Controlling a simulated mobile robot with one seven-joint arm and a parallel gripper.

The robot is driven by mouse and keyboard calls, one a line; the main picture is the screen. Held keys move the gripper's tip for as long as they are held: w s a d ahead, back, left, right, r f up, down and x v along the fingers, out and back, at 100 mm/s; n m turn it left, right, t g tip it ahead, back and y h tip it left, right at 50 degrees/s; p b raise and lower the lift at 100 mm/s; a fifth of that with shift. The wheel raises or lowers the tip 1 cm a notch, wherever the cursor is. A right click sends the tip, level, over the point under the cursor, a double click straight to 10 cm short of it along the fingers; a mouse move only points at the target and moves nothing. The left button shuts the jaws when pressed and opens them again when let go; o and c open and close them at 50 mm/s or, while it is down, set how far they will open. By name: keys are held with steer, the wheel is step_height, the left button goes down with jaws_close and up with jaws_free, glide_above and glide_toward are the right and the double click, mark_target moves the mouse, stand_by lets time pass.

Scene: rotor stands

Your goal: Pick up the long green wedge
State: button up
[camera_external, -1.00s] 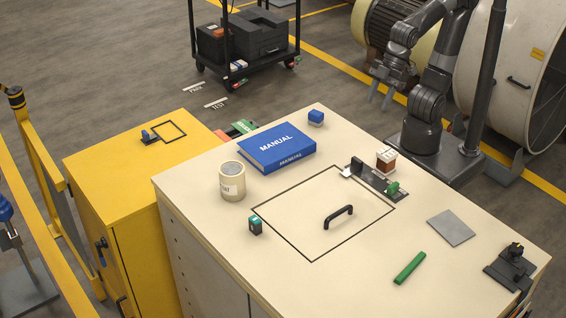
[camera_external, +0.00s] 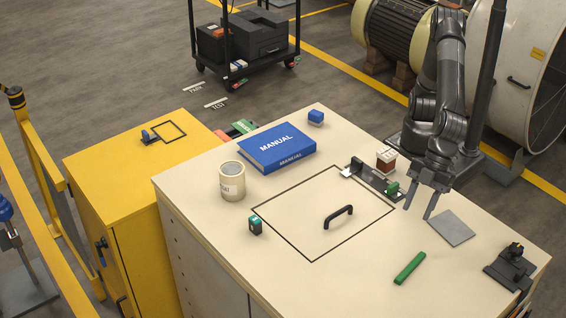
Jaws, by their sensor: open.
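The long green wedge (camera_external: 410,268) lies on the cream bench top (camera_external: 300,258) near its front right edge, with nothing on it. My gripper (camera_external: 417,213) is open and empty, with its two fingers pointing down. In the picture it is above and slightly to the right of the wedge, apart from it, beside the grey square plate. Its exact height above the bench is hard to tell.
A grey plate (camera_external: 451,228) and a black fixture (camera_external: 512,267) are right of the wedge. A black handle (camera_external: 339,217) stands inside a marked square. A bracket with a green knob (camera_external: 392,189) is close to my gripper. A blue manual (camera_external: 277,148) lies farther back.

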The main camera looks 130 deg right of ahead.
glide_toward(411, 265)
steer(key=x, duration=0.8)
steer(key=shift+c, duration=0.4)
jaws_close()
